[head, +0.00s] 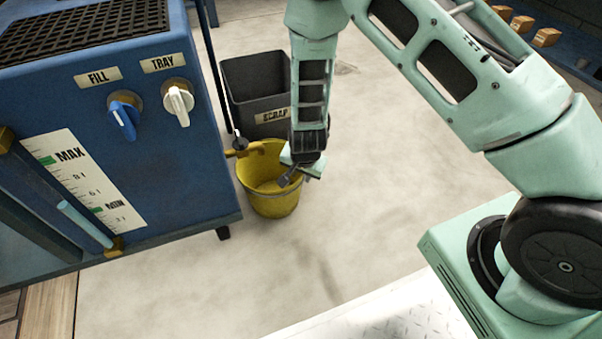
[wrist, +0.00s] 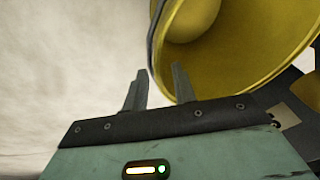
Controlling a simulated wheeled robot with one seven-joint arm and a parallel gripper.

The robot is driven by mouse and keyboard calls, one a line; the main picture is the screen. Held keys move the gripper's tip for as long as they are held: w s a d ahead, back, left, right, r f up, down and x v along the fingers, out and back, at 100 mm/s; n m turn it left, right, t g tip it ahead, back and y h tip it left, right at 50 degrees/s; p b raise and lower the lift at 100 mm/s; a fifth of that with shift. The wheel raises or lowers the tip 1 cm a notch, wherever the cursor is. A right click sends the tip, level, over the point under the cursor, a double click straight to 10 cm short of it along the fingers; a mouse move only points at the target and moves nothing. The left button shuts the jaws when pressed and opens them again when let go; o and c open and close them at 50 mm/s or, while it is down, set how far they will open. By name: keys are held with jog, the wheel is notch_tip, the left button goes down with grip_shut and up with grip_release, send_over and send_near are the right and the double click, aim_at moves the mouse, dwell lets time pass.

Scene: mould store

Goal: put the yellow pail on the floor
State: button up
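The yellow pail (head: 268,203) is upright beside the blue machine, its mouth facing up, just under a brass spout (head: 243,150). I cannot tell whether its bottom touches the floor or whether it hangs from the spout. My gripper (head: 290,178) is at the pail's right rim, pointing down. In the wrist view my gripper (wrist: 158,78) has its two fingers apart, with the yellow pail (wrist: 240,45) at the upper right. The rim runs close to the gap between the fingers, and nothing is visibly clamped. The pail's far side is partly hidden.
A blue machine (head: 185,185) with valve knobs and a level gauge stands at left. A dark scrap bin (head: 252,82) stands on the floor behind the pail. The pale floor (head: 390,190) is clear to the right and in front of the pail.

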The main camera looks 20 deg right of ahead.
jog(key=s+a+r+n+g+y+p, duration=0.1)
jog(key=s+a+r+n, duration=0.2)
jog(key=r, duration=0.5)
jog(key=s+a+r+n+y+p, duration=0.15)
jog(key=s+a+r, duration=0.25)
jog(key=r, duration=0.4)
jog(key=s+a+r+n+g+y+p, duration=0.1)
jog(key=s+a+r+n, duration=0.2)
jog(key=r, duration=0.5)
jog(key=s+d+r+n+h, duration=0.1)
jog(key=s+d+r+n, duration=0.1)
jog(key=s+r+n, duration=0.2)
jog(key=s+d+r+n+g+h, duration=0.1)
jog(key=s+r+n, duration=0.3)
jog(key=s+r, duration=0.4)
jog(key=s+d, duration=0.1)
jog(key=s, duration=0.4)
jog(key=shift+s+n, duration=0.15)
jog(key=shift+n, duration=0.2)
notch_tip(320, 180, up, 48)
jog(key=p, duration=4.7)
jog(key=shift+f+p, duration=0.2)
jog(key=shift+p, duration=0.1)
